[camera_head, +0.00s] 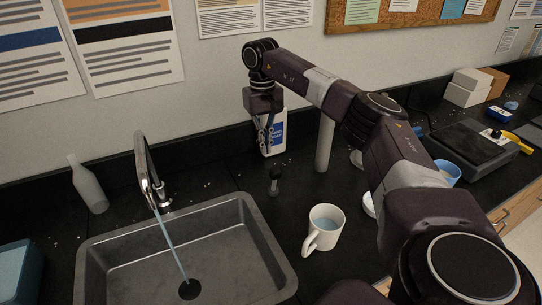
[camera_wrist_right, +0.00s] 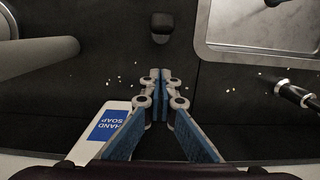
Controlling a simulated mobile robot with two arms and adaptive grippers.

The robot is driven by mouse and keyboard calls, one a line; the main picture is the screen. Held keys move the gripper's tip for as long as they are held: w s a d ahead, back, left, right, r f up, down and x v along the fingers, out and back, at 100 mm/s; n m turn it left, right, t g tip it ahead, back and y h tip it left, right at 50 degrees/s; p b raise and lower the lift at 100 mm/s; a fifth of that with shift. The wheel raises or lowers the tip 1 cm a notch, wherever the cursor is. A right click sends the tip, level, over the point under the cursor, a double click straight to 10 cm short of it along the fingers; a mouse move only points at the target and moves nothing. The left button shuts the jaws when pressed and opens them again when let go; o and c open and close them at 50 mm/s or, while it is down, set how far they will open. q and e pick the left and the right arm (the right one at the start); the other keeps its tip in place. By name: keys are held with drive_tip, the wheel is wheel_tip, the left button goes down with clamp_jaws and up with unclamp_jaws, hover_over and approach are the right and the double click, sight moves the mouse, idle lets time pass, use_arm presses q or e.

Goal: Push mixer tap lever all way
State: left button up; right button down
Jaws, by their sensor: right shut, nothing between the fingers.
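The chrome mixer tap (camera_head: 142,160) stands behind the left part of the sink, and a bluish stream of water runs from it to the drain. A small chrome lever (camera_head: 161,193) shows low beside the spout. In the right wrist view part of the tap (camera_wrist_right: 294,94) shows at the right edge. My right gripper (camera_head: 267,150) points down over the counter, right of the tap and well apart from it. Its blue-padded fingers (camera_wrist_right: 160,76) are together and empty. My left gripper is in neither view.
A hand soap bottle (camera_head: 280,133) stands right behind my right gripper. A short black-topped post (camera_head: 275,175) is in front of it. A white mug (camera_head: 324,222) stands right of the sink (camera_head: 262,232). A grey bottle (camera_head: 88,186) stands left of the tap.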

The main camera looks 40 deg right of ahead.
sight(274, 182)
drive_tip(key=shift+s+a+f+p, duration=0.2)
drive_tip(key=shift+s+f+p, duration=0.15)
drive_tip(key=shift+s, duration=0.3)
drive_tip(key=shift+s+a+f+p, duration=0.2)
drive_tip(key=shift+s+f, duration=0.15)
drive_tip(key=shift+s, duration=0.3)
drive_tip(key=shift+s+a+f+p, duration=0.2)
drive_tip(key=shift+s+f+p, duration=0.15)
drive_tip(key=shift+s, duration=0.3)
